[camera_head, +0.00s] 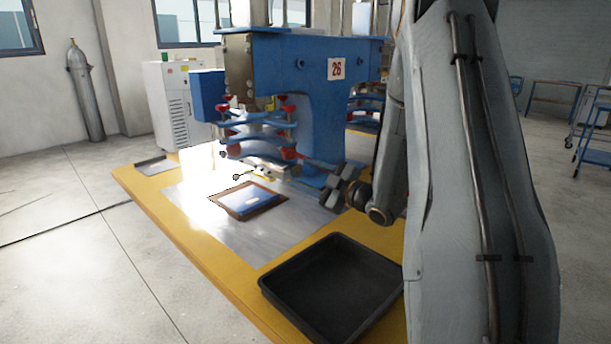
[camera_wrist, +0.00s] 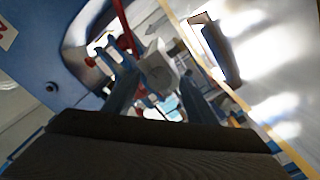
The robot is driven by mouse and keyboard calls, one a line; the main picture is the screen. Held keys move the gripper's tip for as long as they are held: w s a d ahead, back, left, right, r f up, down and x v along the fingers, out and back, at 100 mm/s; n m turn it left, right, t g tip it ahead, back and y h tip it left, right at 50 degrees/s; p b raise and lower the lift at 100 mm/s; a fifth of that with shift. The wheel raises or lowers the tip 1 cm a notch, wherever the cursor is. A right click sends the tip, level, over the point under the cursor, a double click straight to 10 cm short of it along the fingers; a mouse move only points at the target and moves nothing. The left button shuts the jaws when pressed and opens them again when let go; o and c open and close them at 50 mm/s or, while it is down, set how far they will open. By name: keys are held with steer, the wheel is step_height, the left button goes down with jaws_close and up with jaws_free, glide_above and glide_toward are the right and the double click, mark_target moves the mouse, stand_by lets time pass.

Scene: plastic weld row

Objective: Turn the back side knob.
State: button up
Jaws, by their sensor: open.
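The blue machine (camera_head: 310,90) marked 26 stands on the yellow table. My gripper (camera_head: 338,185) is at the machine's right side, low, close to its base. In the wrist view my gripper (camera_wrist: 157,88) is open, with its two dark fingers apart. A light grey, blocky knob (camera_wrist: 158,68) shows between and just beyond the fingertips; I cannot tell whether they touch it. I cannot make out this knob in the head view, where my gripper and arm cover that area. Small dark ball knobs (camera_head: 237,177) show on the machine's front left.
A black tray (camera_head: 330,290) lies on the yellow table (camera_head: 240,290) in front of my gripper. A blue pad on a brown board (camera_head: 247,200) lies on the metal plate under the machine's head. A white cabinet (camera_head: 170,100) and gas cylinder (camera_head: 84,95) stand behind at left.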

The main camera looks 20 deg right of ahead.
steer(key=shift+w, duration=0.15)
steer(key=c, duration=1)
steer(key=shift+c, duration=0.2)
